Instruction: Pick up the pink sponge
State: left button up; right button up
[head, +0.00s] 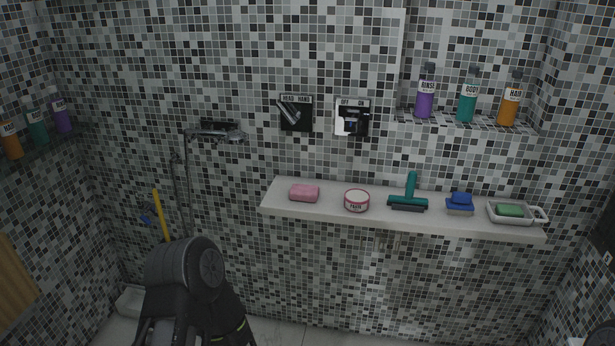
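The pink sponge (305,193) lies on the white shelf (283,213), near the shelf's left end, in the head view. It looks like a small rounded block with nothing on top of it. Part of my own dark arm shows at the lower left, well below and left of the sponge. No gripper fingers show in this view, so neither gripper can be seen.
Right of the sponge on the shelf are a round tin (356,200), a teal squeegee (409,196), a blue brush (460,203) and a soap dish (511,222) with green soap. Shower fittings (216,132) project from the wall above left. A gap separates sponge and tin.

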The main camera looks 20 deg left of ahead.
aim_at(298, 192)
jog(key=i+j+z, duration=0.15)
jog(key=i, duration=0.2)
jog(key=i+j+z, duration=0.15)
jog(key=i, duration=0.25)
jog(key=i+j+z, duration=0.15)
jog(key=i, duration=0.2)
